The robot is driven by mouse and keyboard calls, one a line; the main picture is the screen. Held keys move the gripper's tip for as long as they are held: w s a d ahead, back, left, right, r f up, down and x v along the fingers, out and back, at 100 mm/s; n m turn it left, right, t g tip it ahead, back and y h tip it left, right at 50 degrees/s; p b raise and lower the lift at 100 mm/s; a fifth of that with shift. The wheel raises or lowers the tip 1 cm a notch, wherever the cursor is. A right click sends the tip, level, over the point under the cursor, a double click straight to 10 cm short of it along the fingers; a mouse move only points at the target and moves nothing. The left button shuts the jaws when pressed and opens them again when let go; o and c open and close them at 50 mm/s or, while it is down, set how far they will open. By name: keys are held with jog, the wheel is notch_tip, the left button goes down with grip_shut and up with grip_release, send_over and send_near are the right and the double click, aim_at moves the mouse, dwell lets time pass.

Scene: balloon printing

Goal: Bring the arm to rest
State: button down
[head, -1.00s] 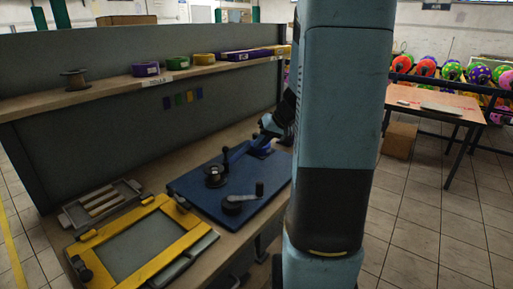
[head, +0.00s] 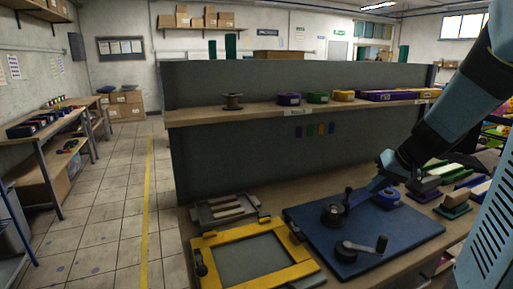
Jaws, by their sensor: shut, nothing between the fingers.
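My arm comes in from the upper right of the head view and slopes down to the left over the workbench. My gripper (head: 376,186) is at its lower end, over the blue board (head: 415,228), near a small blue round part (head: 388,198). It looks shut and empty; its fingertips are small and hard to make out against the blue parts. I cannot tell whether it touches anything. The blue board carries a black round knob with a handle (head: 333,212) and a black crank (head: 362,247).
A yellow frame (head: 213,243) and a small grey rack (head: 226,211) lie left of the board. Green and purple blocks (head: 454,205) lie right. A shelf (head: 205,115) with a spool and tape rolls runs behind. Tiled floor (head: 115,215) is open at the left.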

jog(key=s+a+r+h, duration=0.1)
jog(key=s+a+r, duration=0.1)
jog(key=s, duration=0.3)
jog(key=s+a+r+h, duration=0.1)
jog(key=s+a+r, duration=0.2)
jog(key=s, duration=0.3)
jog(key=s+a+r+n+h, duration=0.1)
jog(key=s+a+r, duration=0.1)
jog(key=s+a, duration=0.2)
jog(key=shift+s+a+r+t+h, duration=0.3)
jog(key=shift+s+h, duration=0.1)
jog(key=shift+s, duration=0.8)
